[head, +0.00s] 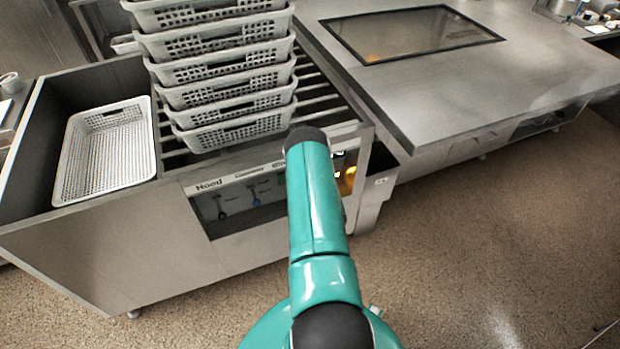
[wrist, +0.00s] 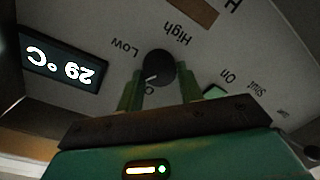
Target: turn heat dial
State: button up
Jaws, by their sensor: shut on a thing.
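In the wrist view a round black dial (wrist: 161,66) sits on a grey panel marked Low, High and a partly covered label starting with O. Its light pointer mark is on the lower left side, toward that covered label. My gripper (wrist: 159,86) has its two green fingers on either side of the dial, shut on it. In the head view my teal arm reaches to the front of the steel unit and hides the dial and my gripper.
A lit display (wrist: 62,62) shows an upside-down °C reading. On and Shut labels are beside a green-lit switch (wrist: 214,92). In the head view, stacked baskets (head: 225,75) stand on the rack, a single basket (head: 105,150) lies left, and a steel counter (head: 440,100) is right.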

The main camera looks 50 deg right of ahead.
jog(key=shift+a+f+n, duration=0.1)
jog(key=shift+f+n, duration=0.05)
jog(key=shift+n, duration=3.25)
jog(key=o, duration=1)
jog(key=shift+h, duration=0.3)
jog(key=v, duration=1.4)
jog(key=shift+r, duration=0.3)
jog(key=shift+w, duration=0.1)
